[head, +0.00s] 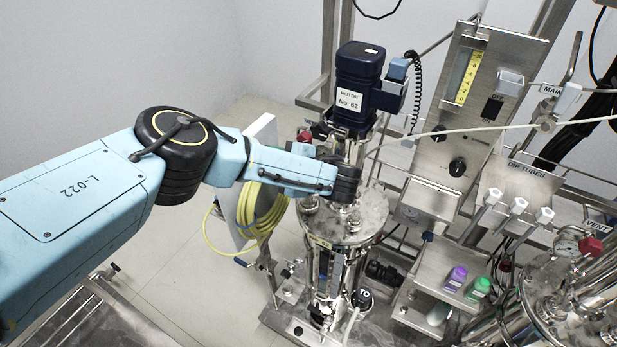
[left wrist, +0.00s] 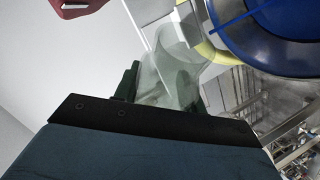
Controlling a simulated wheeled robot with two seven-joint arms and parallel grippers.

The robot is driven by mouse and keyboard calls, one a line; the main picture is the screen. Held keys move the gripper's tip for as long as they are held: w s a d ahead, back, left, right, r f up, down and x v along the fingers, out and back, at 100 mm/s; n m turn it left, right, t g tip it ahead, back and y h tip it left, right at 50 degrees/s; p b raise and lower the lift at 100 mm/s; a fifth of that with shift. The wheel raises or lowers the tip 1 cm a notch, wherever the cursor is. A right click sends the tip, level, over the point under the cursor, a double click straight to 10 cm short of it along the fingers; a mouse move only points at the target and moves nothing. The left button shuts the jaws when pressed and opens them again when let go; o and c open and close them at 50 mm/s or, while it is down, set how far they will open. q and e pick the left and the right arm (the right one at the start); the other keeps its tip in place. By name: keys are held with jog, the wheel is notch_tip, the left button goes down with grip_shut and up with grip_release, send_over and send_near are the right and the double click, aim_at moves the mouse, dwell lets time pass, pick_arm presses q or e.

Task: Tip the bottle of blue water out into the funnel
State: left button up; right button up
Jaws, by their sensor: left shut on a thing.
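My left gripper (head: 346,184) is beside the steel vessel below the blue motor in the head view; its fingertips cannot be made out there. In the left wrist view it is shut on a clear, see-through bottle (left wrist: 172,68), which looks tilted. I see no blue water in the visible part of the bottle. The bottle is hidden in the head view, and no funnel can be made out there. My right gripper is not in view.
The motor (head: 358,85) stands above the steel vessel (head: 345,222). A yellow hose coil (head: 262,212) hangs left of it. A control panel (head: 470,115) stands to the right, with purple-capped (head: 455,279) and green-capped (head: 479,289) bottles below. Free floor (head: 190,260) lies at left.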

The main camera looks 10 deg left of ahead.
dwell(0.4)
pick_arm(q)
jog(key=n+t+h+b, duration=0.2)
jog(key=n+h, duration=0.1)
jog(key=h, duration=0.1)
jog(key=f+n+t+h+b, duration=0.1)
jog(key=n+t+h+b, duration=0.1)
jog(key=n+h, duration=0.2)
jog(key=f+n+t+h+b, duration=0.1)
jog(key=n+t+h+b, duration=0.1)
jog(key=n+h, duration=0.2)
jog(key=shift+w+d+f+h, duration=0.1)
jog(key=shift+d+f+h, duration=0.1)
jog(key=shift+h, duration=0.9)
jog(key=shift+a+r+n, duration=0.1)
jog(key=shift+r+n, duration=0.15)
jog(key=shift+n, duration=0.05)
jog(key=s+a+r+p, duration=0.3)
jog(key=a+p, duration=0.2)
jog(key=a, duration=0.1)
jog(key=shift+r+p, duration=0.35)
jog(key=shift+p, duration=0.05)
